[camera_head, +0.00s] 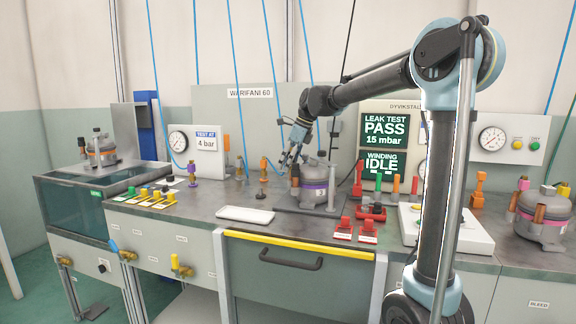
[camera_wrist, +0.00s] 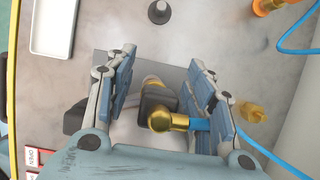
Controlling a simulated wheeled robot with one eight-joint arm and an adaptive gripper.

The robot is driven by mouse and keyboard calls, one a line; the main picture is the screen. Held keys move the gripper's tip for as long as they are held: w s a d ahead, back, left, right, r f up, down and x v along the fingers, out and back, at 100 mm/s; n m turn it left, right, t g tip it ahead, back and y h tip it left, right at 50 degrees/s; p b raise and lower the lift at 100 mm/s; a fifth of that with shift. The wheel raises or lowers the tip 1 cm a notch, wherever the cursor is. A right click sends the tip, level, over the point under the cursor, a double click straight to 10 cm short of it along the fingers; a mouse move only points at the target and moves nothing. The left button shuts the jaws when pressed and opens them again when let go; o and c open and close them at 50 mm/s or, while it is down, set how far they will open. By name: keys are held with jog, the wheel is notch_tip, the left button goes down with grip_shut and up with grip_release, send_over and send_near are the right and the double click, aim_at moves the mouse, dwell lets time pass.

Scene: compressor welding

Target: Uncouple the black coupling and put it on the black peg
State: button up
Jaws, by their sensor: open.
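My gripper (camera_head: 292,152) is open at the left side of the grey compressor (camera_head: 310,190) in the middle of the bench. In the wrist view my gripper (camera_wrist: 165,95) has its two blue-padded fingers apart, one each side of a dark block (camera_wrist: 157,97) and a brass elbow (camera_wrist: 168,121) with a blue hose. No grip on them shows. I cannot tell whether the dark block is the black coupling. A dark round peg (camera_wrist: 159,11) stands apart from the gripper on the bench. The compressor is partly hidden by my gripper in the wrist view.
A white tray (camera_head: 245,215) lies at the bench front, left of the compressor. Red blocks (camera_head: 343,228) stand at its front right. Orange fittings and hanging blue hoses are behind. A black hose (camera_head: 345,75) hangs near my arm. A second compressor (camera_head: 541,215) stands far right.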

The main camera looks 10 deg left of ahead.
jog(key=shift+c, duration=0.3)
grip_shut()
jog(key=c, duration=0.7)
grip_release()
grip_shut()
jog(key=shift+r, duration=0.4)
